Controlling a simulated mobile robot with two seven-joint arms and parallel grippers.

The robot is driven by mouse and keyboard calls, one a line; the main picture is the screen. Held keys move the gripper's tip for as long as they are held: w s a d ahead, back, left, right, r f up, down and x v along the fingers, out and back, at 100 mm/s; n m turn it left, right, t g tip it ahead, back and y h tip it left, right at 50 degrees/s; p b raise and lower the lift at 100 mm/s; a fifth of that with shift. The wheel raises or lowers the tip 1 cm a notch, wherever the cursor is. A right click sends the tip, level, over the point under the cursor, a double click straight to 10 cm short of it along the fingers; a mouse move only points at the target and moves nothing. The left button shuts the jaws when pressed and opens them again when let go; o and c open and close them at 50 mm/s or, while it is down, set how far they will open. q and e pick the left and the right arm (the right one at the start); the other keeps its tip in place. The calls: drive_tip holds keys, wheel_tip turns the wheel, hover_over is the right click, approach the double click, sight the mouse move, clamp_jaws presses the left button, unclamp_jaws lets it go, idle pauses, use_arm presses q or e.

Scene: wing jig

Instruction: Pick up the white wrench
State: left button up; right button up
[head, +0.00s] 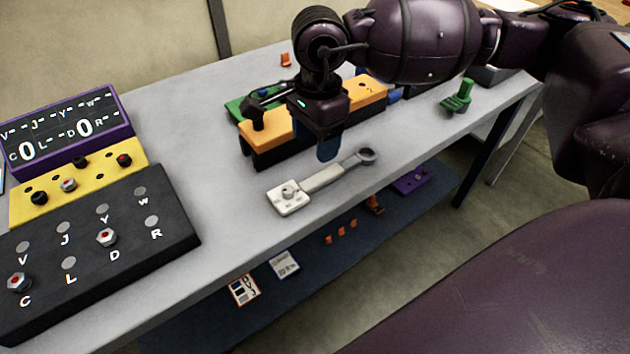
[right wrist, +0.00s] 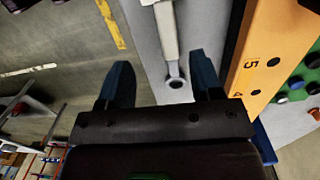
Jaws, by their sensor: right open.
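The white wrench (head: 322,178) lies on the grey table near its front edge. My right gripper (head: 329,150) hangs just above and behind the wrench, fingers pointing down. In the right wrist view the gripper (right wrist: 160,61) is open and empty. The wrench (right wrist: 167,30) shows there beyond the fingers, its ring end close to the right finger. I cannot tell the exact height gap. My left gripper is out of view.
An orange-and-black block (head: 273,133) stands close behind my right gripper. A green part (head: 457,96) stands to the right. A black lettered board (head: 95,250), a yellow strip (head: 98,177) and a display (head: 62,132) are at left. The table between is clear.

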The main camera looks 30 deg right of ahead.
drive_tip(key=d, duration=0.1)
hover_over(318, 178)
drive_tip(key=shift+h, duration=0.3)
wheel_tip(318, 178, down, 4)
drive_tip(key=shift+s+f+b, duration=0.1)
drive_tip(key=shift+f+b, duration=0.05)
drive_tip(key=shift+b, duration=0.25)
drive_tip(key=shift+f, duration=0.75)
wheel_tip(318, 178, down, 5)
drive_tip(key=shift+r+b, duration=0.15)
drive_tip(key=shift+b, duration=0.4)
drive_tip(key=shift+c, duration=0.6)
drive_tip(key=c, duration=0.7)
drive_tip(key=shift+r, duration=0.1)
clamp_jaws()
